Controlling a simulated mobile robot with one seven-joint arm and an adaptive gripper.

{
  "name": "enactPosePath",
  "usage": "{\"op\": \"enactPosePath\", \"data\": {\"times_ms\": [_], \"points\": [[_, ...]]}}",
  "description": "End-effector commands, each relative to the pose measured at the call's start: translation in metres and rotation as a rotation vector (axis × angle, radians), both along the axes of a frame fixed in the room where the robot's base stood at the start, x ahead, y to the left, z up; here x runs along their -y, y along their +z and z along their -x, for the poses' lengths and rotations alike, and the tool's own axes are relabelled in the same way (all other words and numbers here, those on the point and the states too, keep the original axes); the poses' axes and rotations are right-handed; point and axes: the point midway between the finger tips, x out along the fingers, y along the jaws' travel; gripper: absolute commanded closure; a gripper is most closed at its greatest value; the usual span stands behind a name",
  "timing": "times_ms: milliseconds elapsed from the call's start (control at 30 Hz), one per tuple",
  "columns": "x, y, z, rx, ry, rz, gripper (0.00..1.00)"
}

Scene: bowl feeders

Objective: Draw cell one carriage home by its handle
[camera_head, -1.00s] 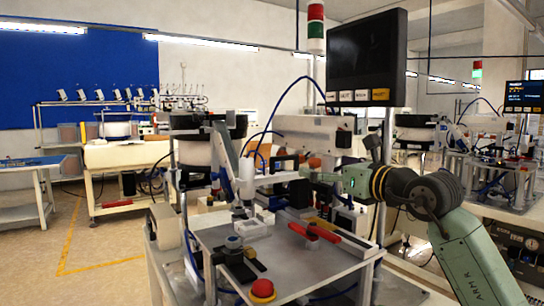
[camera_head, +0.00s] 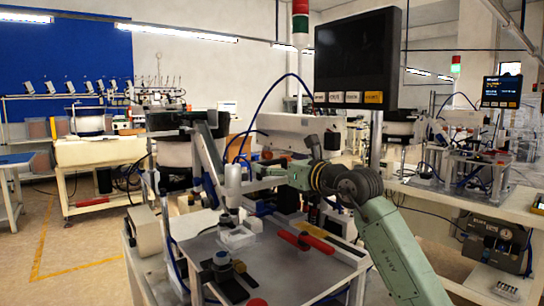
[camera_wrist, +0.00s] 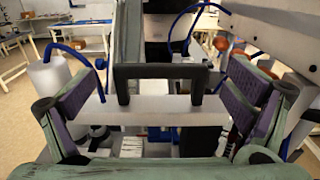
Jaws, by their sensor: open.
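The black handle (camera_wrist: 160,72) is a bridge shape on a pale grey bar (camera_wrist: 150,110), which I take to be the cell one carriage. It shows in the middle of the wrist view. My gripper (camera_wrist: 162,93) is open, with one purple-padded finger left of the handle and one right of it. Wide gaps remain on both sides and neither pad touches the handle. In the head view my gripper (camera_head: 262,172) reaches in from the right at the feeder station, and the handle there is hard to make out behind it.
A black-framed monitor (camera_head: 355,60) stands above the station. A white cylinder (camera_head: 233,185) stands left of my gripper. Blue hoses (camera_wrist: 190,30) hang close by in the wrist view.

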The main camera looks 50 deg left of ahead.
Motion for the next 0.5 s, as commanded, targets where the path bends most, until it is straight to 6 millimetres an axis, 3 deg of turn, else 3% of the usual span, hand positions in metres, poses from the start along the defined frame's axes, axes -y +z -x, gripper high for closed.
{"op": "enactPosePath", "data": {"times_ms": [200, 500], "points": [[-0.022, 0.001, -0.002, -0.001, 0.001, 0.0, 0.03], [-0.024, -0.001, -0.003, 0.0, -0.001, 0.0, 0.03]]}}
